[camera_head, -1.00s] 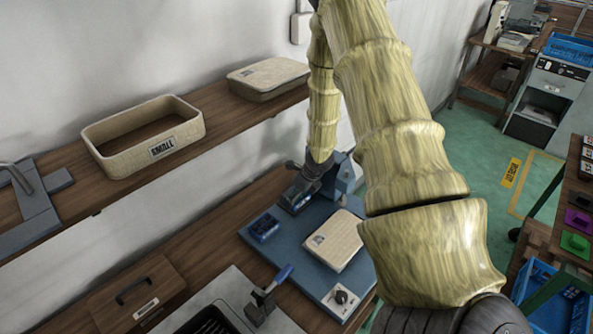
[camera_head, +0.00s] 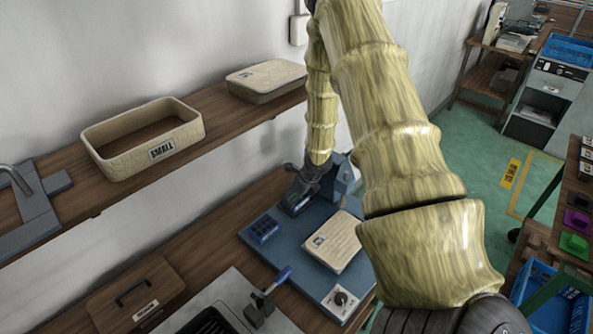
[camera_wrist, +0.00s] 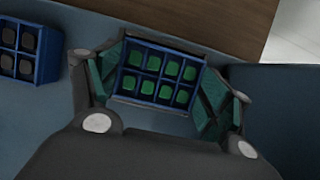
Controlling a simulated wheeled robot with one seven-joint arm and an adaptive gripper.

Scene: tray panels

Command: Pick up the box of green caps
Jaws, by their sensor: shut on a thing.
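The box of green caps (camera_wrist: 153,75) is a small blue box with green caps in compartments. It sits between the two teal finger pads of my gripper (camera_wrist: 158,86) in the wrist view, and the gripper is shut on it. In the head view my gripper (camera_head: 297,198) points down at the far-left part of the blue mat (camera_head: 290,255). The box is mostly hidden there by the gripper, and I cannot tell whether it is clear of the mat.
A blue box of dark caps (camera_head: 264,228) stands close by on the left, also in the wrist view (camera_wrist: 28,48). A beige lidded case (camera_head: 334,242) lies to the right. A grey-blue block (camera_head: 345,180) stands behind. The shelf (camera_head: 60,165) above holds a "SMALL" bin (camera_head: 190,132).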

